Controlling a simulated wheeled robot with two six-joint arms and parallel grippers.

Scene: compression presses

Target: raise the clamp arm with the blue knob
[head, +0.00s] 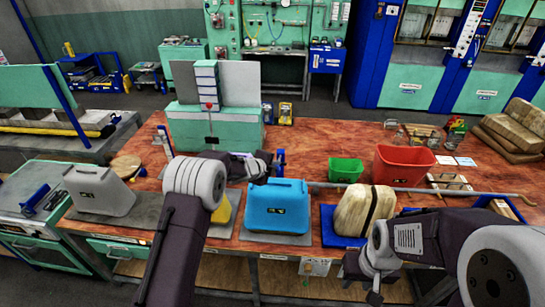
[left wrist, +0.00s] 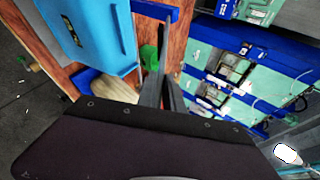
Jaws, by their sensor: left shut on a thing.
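The blue knob (head: 281,158) shows at the tip of my left gripper (head: 268,161), behind the blue canister. My left gripper is shut on it. In the left wrist view a blue piece (left wrist: 155,10) shows at the top, past the dark fingers. The clamp arm itself is mostly hidden behind my gripper, so its angle cannot be told. A long grey bar (head: 440,192) runs right from near there; whether it joins the knob is unclear. My right gripper (head: 374,290) hangs at the front edge, apart from the knob; its fingers are too dark to read.
On the table (head: 320,148) stand a blue canister (head: 277,205), a grey canister (head: 97,190), a strapped bale (head: 362,211), a green bin (head: 346,169) and a red bin (head: 402,165). A green box (head: 215,128) stands behind. The table's middle back is clear.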

